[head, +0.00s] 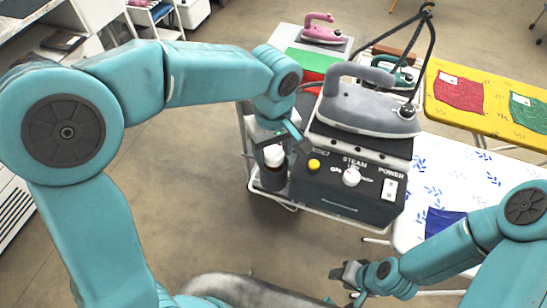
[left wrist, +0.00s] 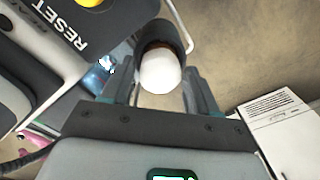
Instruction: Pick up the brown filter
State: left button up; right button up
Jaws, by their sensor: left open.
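The filter (head: 273,155) has a rounded white top with a brownish band below it. It stands in a dark holder (head: 272,179) at the left side of the steam station. It also shows in the left wrist view (left wrist: 160,72), with the white top between my finger tips and its lower part hidden in the holder. My left gripper (head: 290,139) is open, just above and beside the filter. One finger is on each side of it, and I cannot tell whether they touch it. My right gripper (head: 347,274) is low in the head view, away from the filter.
The black steam station (head: 345,192) stands close to my left gripper, with a grey iron (head: 365,108) on top. A pink iron (head: 322,30) stands behind. A yellow ironing board (head: 480,97) and a white patterned one (head: 455,178) are on the right. The floor left is clear.

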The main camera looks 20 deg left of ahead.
pick_arm(q)
jog(key=shift+d+f, duration=0.1)
jog(key=shift+f, duration=0.65)
jog(key=shift+s, duration=0.1)
jog(key=c, duration=0.8)
jog(key=shift+c, duration=0.2)
jog(key=shift+r, duration=0.1)
